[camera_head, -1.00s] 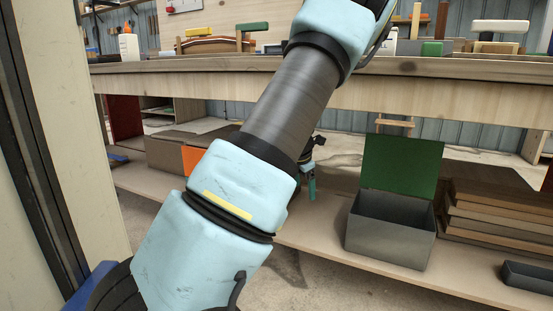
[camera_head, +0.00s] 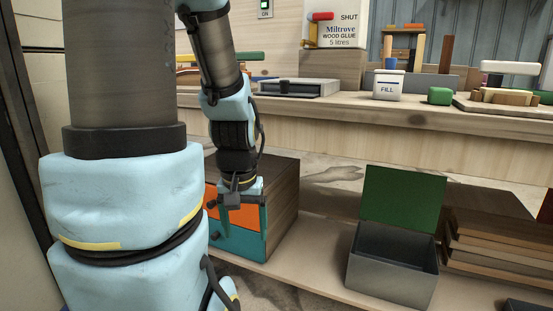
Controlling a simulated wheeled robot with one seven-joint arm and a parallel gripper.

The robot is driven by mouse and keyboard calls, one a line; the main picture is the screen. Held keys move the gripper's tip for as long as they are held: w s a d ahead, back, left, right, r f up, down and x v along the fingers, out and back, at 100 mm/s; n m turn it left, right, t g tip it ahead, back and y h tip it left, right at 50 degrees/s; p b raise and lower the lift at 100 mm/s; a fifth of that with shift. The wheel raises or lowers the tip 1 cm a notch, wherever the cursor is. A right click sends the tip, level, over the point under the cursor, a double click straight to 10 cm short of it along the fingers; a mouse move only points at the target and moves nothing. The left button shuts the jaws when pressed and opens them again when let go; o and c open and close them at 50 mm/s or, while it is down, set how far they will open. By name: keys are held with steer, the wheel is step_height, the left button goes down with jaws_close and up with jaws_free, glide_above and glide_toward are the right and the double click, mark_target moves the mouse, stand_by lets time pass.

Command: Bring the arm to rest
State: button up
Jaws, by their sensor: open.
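My gripper (camera_head: 222,217) hangs at the end of my pale blue and dark grey arm, pointing down, left of the picture's middle. It is open, with nothing seen between its fingers. It shows in front of a small wooden drawer unit (camera_head: 282,200) with an orange drawer front (camera_head: 246,217) above a teal one (camera_head: 243,243). I cannot tell whether the fingers touch the unit. A near arm link covers much of the left side.
On the lower shelf stand a grey box (camera_head: 392,275) with its green lid (camera_head: 401,197) raised and stacked brown boards (camera_head: 490,240). The workbench (camera_head: 420,120) above holds a glue container (camera_head: 338,25), a white FILL tub (camera_head: 389,85), a grey case (camera_head: 297,88) and a green block (camera_head: 439,96).

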step_height(320, 180, up, 34)
steer(key=p, duration=3.3)
steer(key=shift+r, duration=0.25)
steer(key=shift+f, duration=0.1)
